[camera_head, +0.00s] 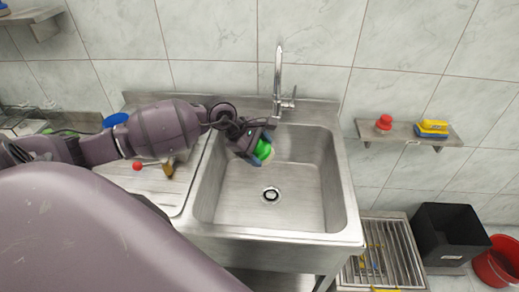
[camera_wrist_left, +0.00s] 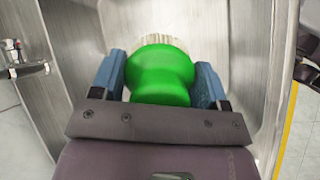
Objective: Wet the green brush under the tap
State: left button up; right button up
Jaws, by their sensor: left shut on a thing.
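The green brush (camera_head: 263,149) has a round green handle and pale bristles. My left gripper (camera_head: 258,145) is shut on it and holds it over the back left part of the sink basin. In the left wrist view the green handle (camera_wrist_left: 160,75) sits between the two blue fingertips, and the bristles (camera_wrist_left: 160,42) point away from the gripper. The tap (camera_head: 279,75) is a tall metal spout at the sink's back edge, just right of and behind the brush. No water stream is visible. My right gripper is not in view.
The steel sink (camera_head: 300,205) has a drain (camera_head: 271,194) in its empty floor. A wall shelf (camera_head: 400,132) at right holds a red brush (camera_head: 384,122) and yellow-blue sponges (camera_head: 432,128). A black bin (camera_head: 450,235) and red bucket (camera_head: 498,262) stand at lower right.

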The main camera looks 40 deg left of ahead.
pick_arm(q)
jog(key=shift+w+a+f, duration=0.2)
jog(key=shift+w, duration=0.45)
jog(key=w+a+f+b, duration=0.2)
jog(key=w+a+b, duration=0.2)
jog(key=w+b, duration=0.4)
jog(key=w, duration=0.3)
jog(key=shift+a+f+b, duration=0.15)
jog(key=shift+a+b, duration=0.15)
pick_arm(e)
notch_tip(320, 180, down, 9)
pick_arm(q)
jog(key=shift+w, duration=0.1)
